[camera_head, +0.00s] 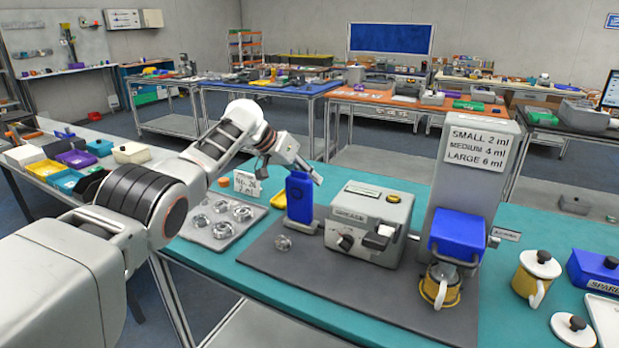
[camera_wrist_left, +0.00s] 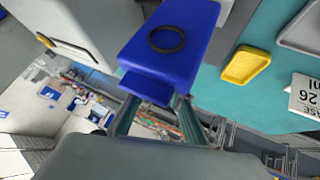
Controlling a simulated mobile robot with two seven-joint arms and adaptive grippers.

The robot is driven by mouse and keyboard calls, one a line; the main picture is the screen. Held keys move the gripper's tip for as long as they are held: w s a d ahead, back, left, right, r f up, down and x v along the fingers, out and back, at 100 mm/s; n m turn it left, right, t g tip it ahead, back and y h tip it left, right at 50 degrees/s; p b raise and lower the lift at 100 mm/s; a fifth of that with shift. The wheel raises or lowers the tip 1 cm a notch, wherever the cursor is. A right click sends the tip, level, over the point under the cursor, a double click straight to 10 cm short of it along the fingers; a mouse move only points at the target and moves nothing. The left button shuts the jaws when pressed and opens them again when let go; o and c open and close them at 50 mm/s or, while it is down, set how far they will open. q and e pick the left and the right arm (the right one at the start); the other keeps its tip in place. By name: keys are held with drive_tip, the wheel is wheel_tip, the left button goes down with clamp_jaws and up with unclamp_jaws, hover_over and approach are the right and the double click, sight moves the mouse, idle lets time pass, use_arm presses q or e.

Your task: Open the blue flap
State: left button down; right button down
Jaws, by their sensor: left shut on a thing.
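A blue upright housing (camera_head: 299,203) stands at the left end of the grey machine labelled GREASE (camera_head: 368,224). In the left wrist view its blue face with a dark ring (camera_wrist_left: 172,35) fills the upper middle, and a blue flap (camera_wrist_left: 146,87) sticks out below it. My left gripper (camera_head: 313,177) reaches over the top of the housing. In the left wrist view its two fingers (camera_wrist_left: 156,106) are shut on the flap's edge. The exact contact is partly hidden. My right gripper is not in view.
A tall dispenser (camera_head: 459,175) with a blue block (camera_head: 457,236) and a yellow mug (camera_head: 439,287) stand right. The dark mat's front (camera_head: 330,290) is clear.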

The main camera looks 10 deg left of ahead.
use_arm(q)
drive_tip(key=shift+s+a+f, duration=0.1)
drive_tip(key=shift+a+f, duration=0.05)
drive_tip(key=shift+f, duration=0.3)
drive_tip(key=shift+s+a+f, duration=0.1)
drive_tip(key=shift+a+f, duration=0.05)
drive_tip(key=shift+f, duration=0.3)
drive_tip(key=c, duration=2.1)
unclamp_jaws()
drive_tip(key=o, duration=0.3)
drive_tip(key=shift+w+a, duration=0.1)
drive_tip(key=shift+d+r, duration=0.2)
drive_tip(key=shift+r, duration=0.1)
drive_tip(key=shift+r, duration=0.15)
drive_tip(key=v, duration=1.1)
drive_tip(key=shift+a+r, duration=0.25)
drive_tip(key=shift+r, duration=0.05)
